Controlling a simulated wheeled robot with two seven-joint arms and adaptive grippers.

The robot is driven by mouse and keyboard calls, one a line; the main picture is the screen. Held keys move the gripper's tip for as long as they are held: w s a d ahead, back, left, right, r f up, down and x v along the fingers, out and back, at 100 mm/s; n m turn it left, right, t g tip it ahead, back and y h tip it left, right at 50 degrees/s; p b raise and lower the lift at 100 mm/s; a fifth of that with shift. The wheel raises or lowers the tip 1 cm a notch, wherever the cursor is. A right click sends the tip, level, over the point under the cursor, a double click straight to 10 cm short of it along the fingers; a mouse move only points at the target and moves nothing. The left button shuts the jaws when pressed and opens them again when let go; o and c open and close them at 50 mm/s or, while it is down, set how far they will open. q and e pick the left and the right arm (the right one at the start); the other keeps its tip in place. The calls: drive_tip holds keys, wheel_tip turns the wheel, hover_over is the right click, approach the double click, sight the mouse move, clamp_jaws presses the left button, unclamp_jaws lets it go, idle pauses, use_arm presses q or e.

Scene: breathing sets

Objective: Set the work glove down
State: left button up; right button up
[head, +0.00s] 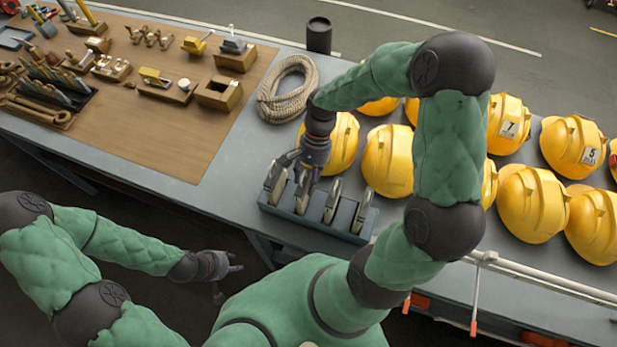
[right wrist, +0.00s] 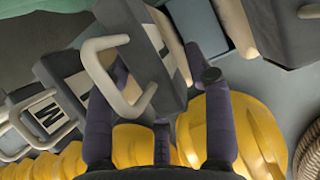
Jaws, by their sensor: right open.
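I cannot make out a work glove in either view. My right gripper (head: 308,178) is over a blue-grey rack (head: 277,213) at the table's front edge.
Several yellow helmets (head: 388,160) crowd the table right of the rack. A coiled rope (head: 287,90) and a dark cup (head: 319,35) stand behind it. A brown board (head: 150,130) with tools lies left. A pale rail (head: 545,277) runs along the front right edge.

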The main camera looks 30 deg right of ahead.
drive_tip(key=v, duration=1.2)
drive_tip(key=shift+r, duration=0.15)
